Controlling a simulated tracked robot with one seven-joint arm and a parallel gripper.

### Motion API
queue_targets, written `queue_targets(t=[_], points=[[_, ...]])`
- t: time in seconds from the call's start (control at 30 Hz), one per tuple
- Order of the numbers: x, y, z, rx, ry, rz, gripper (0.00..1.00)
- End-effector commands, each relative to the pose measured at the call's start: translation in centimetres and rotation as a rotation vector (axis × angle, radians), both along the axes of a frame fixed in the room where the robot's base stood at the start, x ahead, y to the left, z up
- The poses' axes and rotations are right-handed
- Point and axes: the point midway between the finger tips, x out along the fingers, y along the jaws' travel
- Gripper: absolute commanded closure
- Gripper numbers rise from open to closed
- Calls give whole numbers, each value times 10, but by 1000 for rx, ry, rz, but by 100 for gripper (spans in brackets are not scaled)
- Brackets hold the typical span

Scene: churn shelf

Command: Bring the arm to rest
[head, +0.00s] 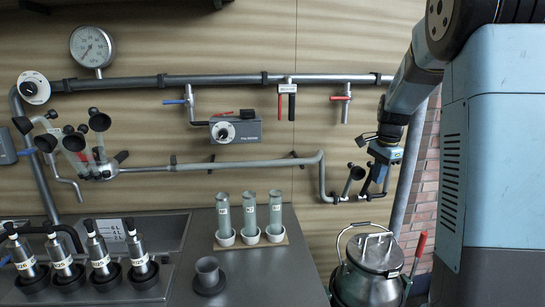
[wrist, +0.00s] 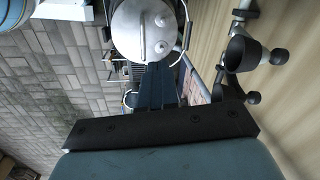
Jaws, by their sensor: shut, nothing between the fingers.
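My arm comes down from the upper right in the head view. My gripper (head: 374,190) points downward beside the wall pipe's right end, above and left of the churn. Its fingers are shut with nothing between them. In the wrist view the dark fingers (wrist: 157,85) lie together, pointing toward the churn's lid (wrist: 148,28). The steel churn (head: 372,268) stands on the right with its lid on and its bail handle up. A gap shows between the gripper and the churn in the head view. Whether the gripper touches the nearby pipe cup cannot be told.
A pipe (head: 240,164) with a black cup (head: 356,172) at its right end runs close to my gripper. Three tubes (head: 249,214) stand in a rack on the bench. Several dark-capped bottles (head: 98,248) stand at left. A grey cup (head: 208,274) stands at the front.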

Motion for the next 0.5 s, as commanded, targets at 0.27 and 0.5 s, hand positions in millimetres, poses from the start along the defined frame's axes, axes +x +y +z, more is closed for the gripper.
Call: queue_targets(t=[0.27, 0.5], points=[[-64, 29, 50, -13, -92, 244, 100], [-122, 52, 79, -54, -169, 457, 100]])
